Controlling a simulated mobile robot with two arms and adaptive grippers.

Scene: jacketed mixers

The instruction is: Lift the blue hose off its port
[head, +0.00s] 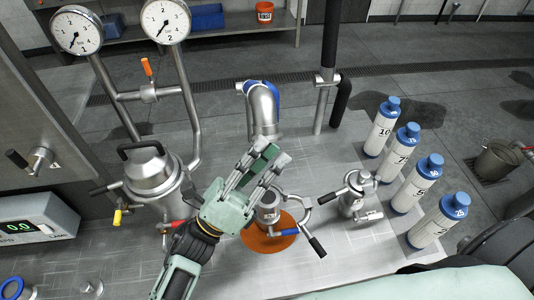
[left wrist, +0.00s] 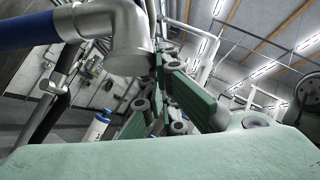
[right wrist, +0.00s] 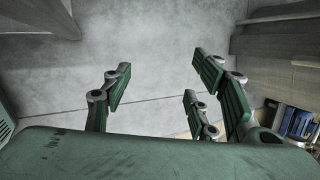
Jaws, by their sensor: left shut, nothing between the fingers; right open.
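The blue hose (head: 248,86) ends in a shiny metal elbow (head: 264,106) that bends downward behind my left gripper in the head view. The elbow's lower end and the port under it are hidden or unclear there. My left gripper (head: 273,163) is shut and empty, just in front of the elbow. In the left wrist view, the blue hose (left wrist: 28,30) and the metal elbow (left wrist: 122,38) are close beside the shut fingers (left wrist: 170,95). I cannot tell whether they touch. My right gripper (right wrist: 160,85) is open and empty, over grey floor in the right wrist view.
A metal fitting (head: 267,207) with black-tipped handles stands on an orange-brown disc (head: 255,242). Another valve (head: 357,195) is to its right. Several blue-capped bottles (head: 381,128) line the right edge. A lidded vessel (head: 151,172) and gauge pipes (head: 185,85) stand left.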

